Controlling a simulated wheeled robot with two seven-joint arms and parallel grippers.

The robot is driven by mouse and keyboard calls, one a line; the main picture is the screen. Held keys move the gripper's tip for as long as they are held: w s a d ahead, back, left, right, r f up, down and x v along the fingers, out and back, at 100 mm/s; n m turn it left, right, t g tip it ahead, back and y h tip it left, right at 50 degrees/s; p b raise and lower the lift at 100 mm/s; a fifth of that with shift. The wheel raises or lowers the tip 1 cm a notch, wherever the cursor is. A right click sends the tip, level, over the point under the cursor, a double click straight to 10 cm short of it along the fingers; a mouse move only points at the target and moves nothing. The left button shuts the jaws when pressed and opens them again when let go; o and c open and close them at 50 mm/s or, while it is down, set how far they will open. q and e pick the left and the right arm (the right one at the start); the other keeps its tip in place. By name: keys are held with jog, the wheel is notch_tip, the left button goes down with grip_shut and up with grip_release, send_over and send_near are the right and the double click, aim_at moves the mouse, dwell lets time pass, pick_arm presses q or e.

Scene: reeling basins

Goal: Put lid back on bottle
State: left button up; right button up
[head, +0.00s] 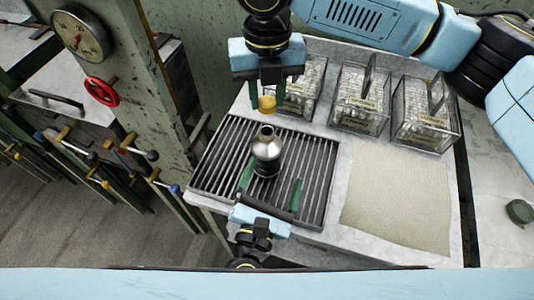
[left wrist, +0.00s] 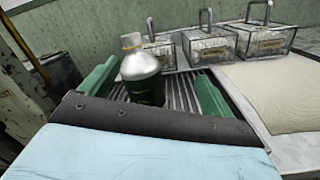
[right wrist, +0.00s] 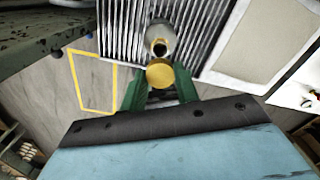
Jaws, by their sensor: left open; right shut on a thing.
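A metal bottle (head: 266,150) with an open neck stands upright on the ribbed drain rack; it also shows in the left wrist view (left wrist: 139,66) and the right wrist view (right wrist: 160,40). The yellow lid (head: 267,103) is in my right gripper (head: 268,95), above and a little behind the bottle's neck, apart from it. In the right wrist view the lid (right wrist: 160,74) sits between the green fingers, close to the bottle mouth in the picture. My left gripper (head: 271,190) is open, low in front, with its green fingers either side of the bottle's lower part.
The ribbed rack (head: 222,160) lies on a pale counter. Three clear boxes with handles, one of them at the right (head: 427,125), stand along the back. A beige mat (head: 397,200) lies to the right. A post with a gauge (head: 80,34) and a red handwheel (head: 101,91) stands left.

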aim_at(267, 145)
pick_arm(q)
jog(key=f+n+y, duration=0.1)
jog(key=n, duration=0.1)
jog(key=a+f+n+y, duration=0.1)
jog(key=n+y, duration=0.1)
jog(key=n, duration=0.1)
jog(key=f+n+y, duration=0.1)
jog(key=n, duration=0.1)
jog(key=shift+s+a+f+n, duration=0.1)
jog(key=shift+s+a+n, duration=0.2)
jog(key=shift+s+a, duration=0.1)
jog(key=shift+w, duration=0.15)
jog(key=w, duration=1.1)
jog(key=shift+w+d, duration=0.3)
jog(key=shift+w, duration=0.1)
jog(key=c, duration=1.5)
jog(key=shift+o, duration=0.2)
pick_arm(e)
jog(key=shift+f, duration=2.5)
jog(key=shift+f, duration=0.1)
jog(key=shift+f, duration=0.8)
jog(key=shift+f, duration=0.55)
